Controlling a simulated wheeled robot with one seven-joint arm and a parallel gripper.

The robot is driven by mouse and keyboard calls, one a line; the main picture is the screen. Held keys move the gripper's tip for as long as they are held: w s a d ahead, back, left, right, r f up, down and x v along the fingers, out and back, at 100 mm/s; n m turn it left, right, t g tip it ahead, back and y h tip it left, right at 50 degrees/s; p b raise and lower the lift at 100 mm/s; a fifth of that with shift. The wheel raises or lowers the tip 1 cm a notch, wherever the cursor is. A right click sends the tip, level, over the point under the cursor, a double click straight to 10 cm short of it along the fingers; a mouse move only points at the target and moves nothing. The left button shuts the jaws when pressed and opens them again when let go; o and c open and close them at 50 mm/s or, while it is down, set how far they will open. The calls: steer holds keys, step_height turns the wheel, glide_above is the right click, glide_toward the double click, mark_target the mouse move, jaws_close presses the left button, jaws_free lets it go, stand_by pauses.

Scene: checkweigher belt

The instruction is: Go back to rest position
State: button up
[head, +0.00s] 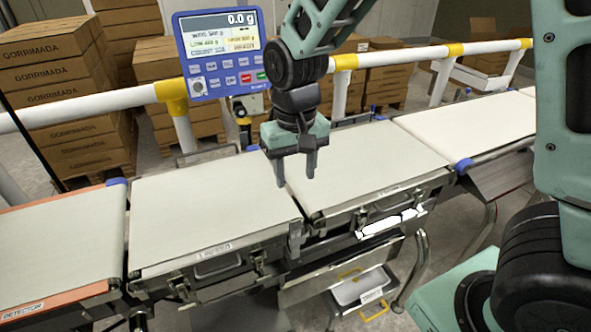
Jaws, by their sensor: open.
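My gripper (295,180) points down above the gap between two white belt sections of the checkweigher. Its two fingers are apart and nothing shows between them. One belt section (205,215) lies to its left and below, and another belt section (370,165) lies to its right. No product shows on the belts. My arm reaches in from the top, and more of its links fill the right side.
A blue display panel (222,52) reading 0.0 g stands behind my gripper. A white railing with yellow joints (172,92) runs behind the belts. Stacked cartons (55,90) stand at the back left. A tray with a yellow handle (362,290) sits below the belt.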

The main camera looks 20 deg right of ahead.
stand_by(0.4)
steer(key=s+a+r+n, duration=0.1)
steer(key=s+n, duration=0.3)
steer(key=s, duration=0.6)
steer(key=s+a+r+n, duration=0.2)
steer(key=s+a+n, duration=0.1)
steer(key=s, duration=0.6)
steer(key=shift+s+a+n+y, duration=0.3)
steer(key=shift+s+a+n, duration=0.1)
steer(key=shift+a, duration=0.4)
steer(key=shift+r, duration=0.1)
steer(key=shift+c, duration=1.2)
steer(key=shift+d, duration=0.15)
